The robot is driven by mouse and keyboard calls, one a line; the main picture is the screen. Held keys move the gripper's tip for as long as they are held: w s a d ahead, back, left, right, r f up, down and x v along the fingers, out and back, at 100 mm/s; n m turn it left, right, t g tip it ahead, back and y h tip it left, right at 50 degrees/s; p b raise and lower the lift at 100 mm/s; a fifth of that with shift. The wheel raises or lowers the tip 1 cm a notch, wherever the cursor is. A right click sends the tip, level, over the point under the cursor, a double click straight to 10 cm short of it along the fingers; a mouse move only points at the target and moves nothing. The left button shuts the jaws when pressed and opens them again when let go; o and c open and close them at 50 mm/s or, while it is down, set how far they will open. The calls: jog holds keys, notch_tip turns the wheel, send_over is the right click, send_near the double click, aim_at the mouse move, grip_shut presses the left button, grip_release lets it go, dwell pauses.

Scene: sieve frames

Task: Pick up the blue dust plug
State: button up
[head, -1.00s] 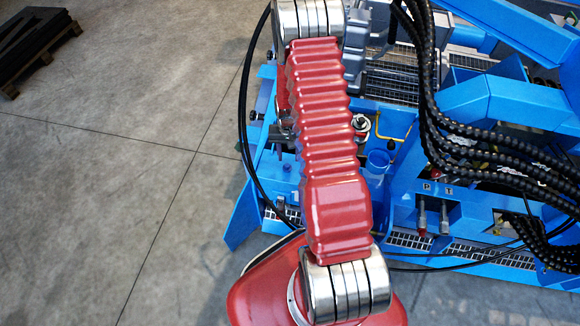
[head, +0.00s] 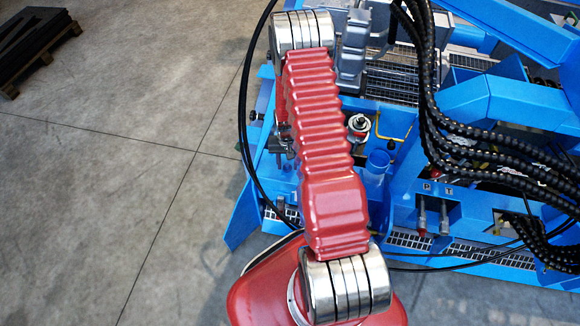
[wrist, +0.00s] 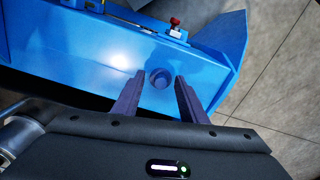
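The blue dust plug (wrist: 160,79) shows in the wrist view as a small, round, darker blue piece on the bright blue panel (wrist: 90,52). My gripper (wrist: 160,75) is open, with one dark finger on each side of the plug in the picture. I see gaps between the plug and both fingers, and I cannot tell whether the fingertips are down at its height. In the head view my gripper (head: 281,142) shows partly at the left of my red arm, over the blue frame, and I cannot make out the plug there.
A red-topped fitting (wrist: 175,23) stands on the panel's far edge. In the head view, a blue cup (head: 377,168), a metal coupling (head: 358,126) and a yellow hook (head: 398,136) lie right of my arm. Black hoses (head: 480,140) hang further right.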

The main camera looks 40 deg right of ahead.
jog(key=shift+f, duration=0.1)
dwell(0.5)
jog(key=c, duration=0.8)
